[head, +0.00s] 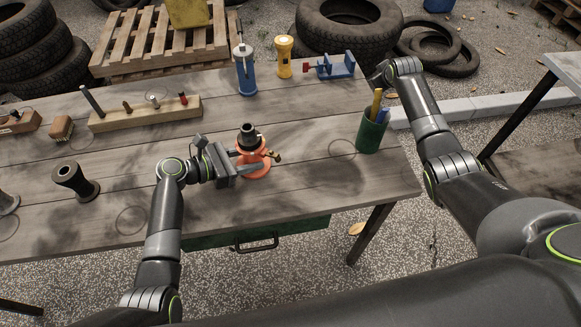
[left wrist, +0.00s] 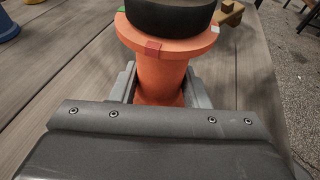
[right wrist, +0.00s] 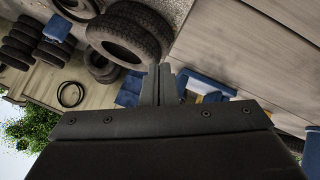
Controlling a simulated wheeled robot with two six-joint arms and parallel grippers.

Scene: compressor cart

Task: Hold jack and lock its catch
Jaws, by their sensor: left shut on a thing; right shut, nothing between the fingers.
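The jack (head: 254,165) is orange with a black top and stands upright on the bench. My left gripper (head: 250,172) is shut around its orange body from the left. In the left wrist view the jack's orange column (left wrist: 160,86) sits between the two grey fingers, under a flange with red, green and white marks. A brass catch (head: 274,156) sticks out on the jack's right side; part of it shows in the left wrist view (left wrist: 231,13). My right gripper's shut, empty fingers show in the right wrist view (right wrist: 164,84), far from the jack.
A green cup (head: 372,135) with pens stands right of the jack. A blue bottle (head: 244,72), a yellow flashlight (head: 284,58) and a blue vise (head: 335,66) line the far edge. A wooden block (head: 145,114) and a dark spool (head: 75,181) are left. Bench between jack and cup is clear.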

